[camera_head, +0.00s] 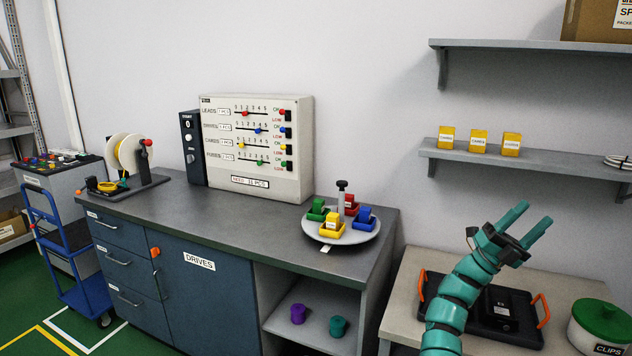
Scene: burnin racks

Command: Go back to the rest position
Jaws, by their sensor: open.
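My gripper (526,226) is at the right of the head camera view. Its two teal fingers are spread apart and point up and to the right. Nothing shows between them. My teal and black arm rises from the bottom edge in front of the right-hand side table. The gripper appears above a black tray with orange handles (455,311) and below the wall shelves. It looks clear of both, though its exact depth cannot be told.
The lower shelf (560,160) holds three yellow boxes. A lidded CLIPS pot (600,322) stands at the right. The dark counter (230,222) bears a round carousel (364,234) with coloured blocks, a slider panel (305,130) and a reel stand. A blue trolley (82,295) stands left.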

